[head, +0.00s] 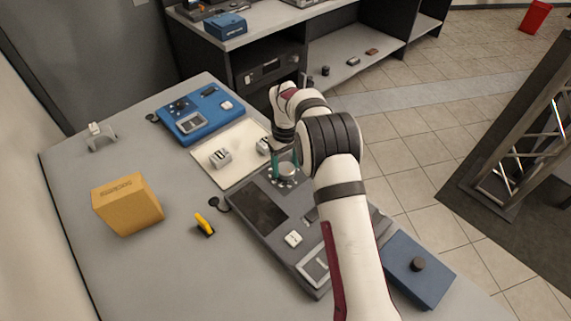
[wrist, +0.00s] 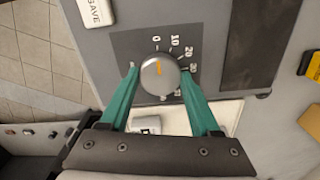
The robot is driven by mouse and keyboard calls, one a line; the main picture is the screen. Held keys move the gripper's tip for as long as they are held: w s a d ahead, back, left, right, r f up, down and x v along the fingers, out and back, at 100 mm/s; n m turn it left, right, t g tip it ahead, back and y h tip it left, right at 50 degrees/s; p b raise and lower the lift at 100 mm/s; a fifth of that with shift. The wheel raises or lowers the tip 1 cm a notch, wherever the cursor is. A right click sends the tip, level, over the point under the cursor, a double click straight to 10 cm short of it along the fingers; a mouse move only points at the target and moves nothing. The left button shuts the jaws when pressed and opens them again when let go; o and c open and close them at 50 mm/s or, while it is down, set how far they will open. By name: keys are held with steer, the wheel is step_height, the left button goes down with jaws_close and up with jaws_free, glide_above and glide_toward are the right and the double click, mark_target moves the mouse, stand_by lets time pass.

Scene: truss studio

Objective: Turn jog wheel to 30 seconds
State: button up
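The jog wheel (wrist: 160,76) is a round silver knob with an orange mark, set in the dark dial plate (wrist: 126,44) of the grey console (head: 246,232). Its mark points roughly toward the 0 label in the wrist view. Labels 10, 20 and 30 follow around to the right; lower labels are partly hidden. My gripper (wrist: 158,71) has its teal fingertips on either side of the wheel, with a small gap seeming to show at the left. The wheel also shows between the fingers in the head view (head: 287,171).
A cream board (head: 208,154) with small grey blocks lies beyond the console, and a blue device (head: 201,112) beyond that. A yellow box (head: 127,205) and a small yellow-black item (head: 204,224) stand left. A blue box with a black knob (head: 417,272) is at right.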

steer(key=c, duration=0.6)
steer(key=shift+c, duration=0.2)
steer(key=m, duration=1.3)
steer(key=shift+m, duration=0.4)
steer(key=shift+d+m, duration=0.1)
steer(key=shift+m, duration=1.8)
